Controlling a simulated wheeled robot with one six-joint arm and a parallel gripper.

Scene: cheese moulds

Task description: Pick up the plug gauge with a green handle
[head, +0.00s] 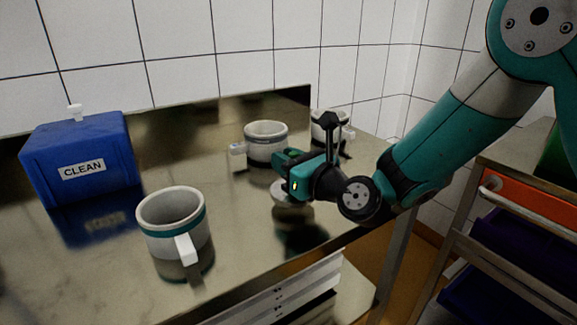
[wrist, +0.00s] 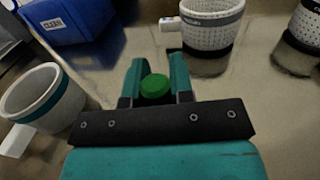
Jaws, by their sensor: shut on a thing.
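The plug gauge's round green handle (wrist: 155,87) shows between my fingers in the wrist view. My gripper (wrist: 155,80) is shut on it, with one teal finger on each side. In the head view my gripper (head: 284,166) is over the right part of the steel table, in front of the pale moulds. A pale round shape (head: 283,193) shows just below the fingers there, and it looks like the gauge's lower part. The green handle is hard to make out from the head, against the teal fingers. Whether the gauge touches the table is unclear.
A white mould with a teal band (head: 172,225) stands at the front left. A dark-banded mould (head: 266,145) and another mould (head: 326,124) stand behind my gripper. A blue box labelled CLEAN (head: 85,160) is at the left. A trolley (head: 500,160) stands right of the table.

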